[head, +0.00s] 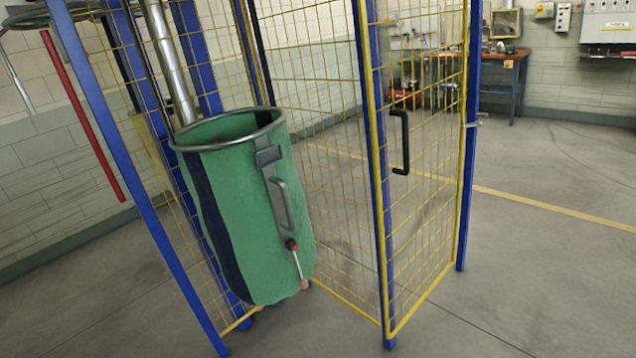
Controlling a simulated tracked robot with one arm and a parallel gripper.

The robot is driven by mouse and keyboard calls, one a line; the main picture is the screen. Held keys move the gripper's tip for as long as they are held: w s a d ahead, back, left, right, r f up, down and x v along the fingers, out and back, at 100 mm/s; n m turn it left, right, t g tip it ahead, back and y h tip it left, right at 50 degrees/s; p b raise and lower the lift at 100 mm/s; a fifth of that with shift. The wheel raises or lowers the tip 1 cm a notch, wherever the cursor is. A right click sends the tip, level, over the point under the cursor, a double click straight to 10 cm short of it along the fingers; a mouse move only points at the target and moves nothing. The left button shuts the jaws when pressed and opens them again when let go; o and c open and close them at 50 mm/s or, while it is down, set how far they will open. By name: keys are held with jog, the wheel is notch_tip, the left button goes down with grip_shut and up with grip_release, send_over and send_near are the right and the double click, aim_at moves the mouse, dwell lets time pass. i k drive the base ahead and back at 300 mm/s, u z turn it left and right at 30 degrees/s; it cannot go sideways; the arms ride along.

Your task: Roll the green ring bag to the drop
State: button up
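The green ring bag (240,215) is left of the middle in the head view. It has a dark stripe down its left side and a round metal ring (228,130) around its open top. The bag is slightly tilted in the picture. A grey handle (281,200) is on its front, with a small lever with a red knob and an orange end (298,265) below it. What holds the bag up cannot be made out. My gripper does not show. No thing can be told for sure as the drop.
A cage of blue posts (372,150) and yellow mesh (310,160) stands around and behind the bag. Its mesh door (425,190) has a black handle (400,142). A red bar (82,115) is at left. A workbench (490,75) stands far back. Grey floor (530,270) is clear at right.

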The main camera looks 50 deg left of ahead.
aim_at(237, 169)
jog(key=u, duration=0.25)
jog(key=i, duration=1.1)
jog(key=u, duration=0.4)
